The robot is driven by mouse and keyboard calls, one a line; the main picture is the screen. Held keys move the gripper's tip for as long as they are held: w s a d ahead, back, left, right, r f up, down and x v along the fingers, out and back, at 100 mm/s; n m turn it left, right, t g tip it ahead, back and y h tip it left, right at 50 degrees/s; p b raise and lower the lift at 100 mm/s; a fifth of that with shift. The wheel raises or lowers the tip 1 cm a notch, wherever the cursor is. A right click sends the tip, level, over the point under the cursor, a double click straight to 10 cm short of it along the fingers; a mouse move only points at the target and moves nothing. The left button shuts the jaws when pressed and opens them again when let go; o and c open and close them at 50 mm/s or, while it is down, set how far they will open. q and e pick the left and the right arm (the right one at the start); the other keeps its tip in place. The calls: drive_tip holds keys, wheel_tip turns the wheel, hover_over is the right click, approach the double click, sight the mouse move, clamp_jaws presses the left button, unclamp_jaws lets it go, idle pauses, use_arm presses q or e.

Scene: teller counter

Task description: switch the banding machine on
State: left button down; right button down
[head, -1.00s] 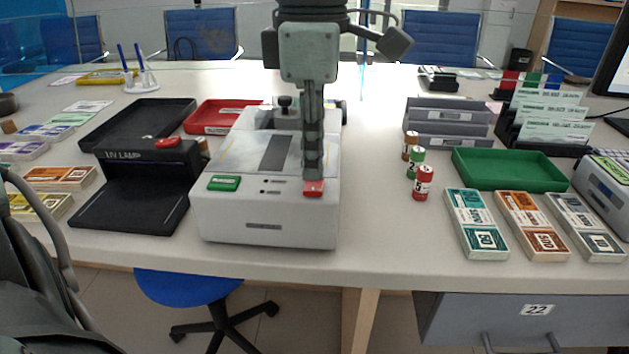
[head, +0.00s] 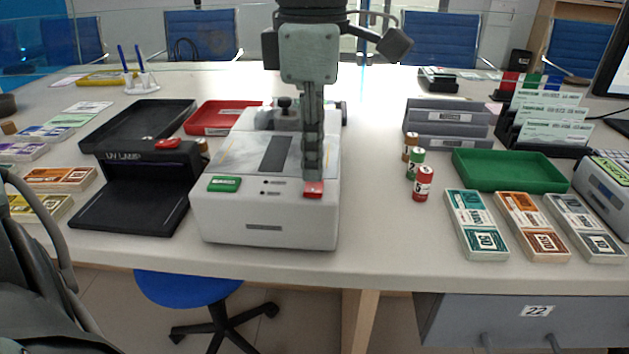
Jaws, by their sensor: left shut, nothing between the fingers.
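The banding machine (head: 265,215) is a pale grey box on the counter, left of centre, with a dark strip on its top. A green button (head: 224,184) is at its front left and a red button (head: 314,190) at its front right. Two small dark marks lie between the buttons. My left gripper (head: 313,176) points down over the machine's right side, fingers shut and empty. Its fingertips are at the back edge of the red button in the picture; I cannot tell whether they touch it. The green button is uncovered. My right gripper is not in view.
A black UV lamp (head: 130,205) stands close left of the machine, with a red tray (head: 215,130) behind. Small coin rolls (head: 423,184), a green tray (head: 510,184) and banknote bundles (head: 477,224) lie to the right. Bare counter lies between the machine and the rolls.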

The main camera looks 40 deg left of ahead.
sight(313, 189)
use_arm(q)
drive_tip(key=shift+f+b, duration=0.95)
drive_tip(key=shift+f, duration=0.1)
idle(0.4)
drive_tip(key=shift+r, duration=0.1)
drive_tip(key=shift+r+p, duration=2.35)
drive_tip(key=shift+r, duration=1.1)
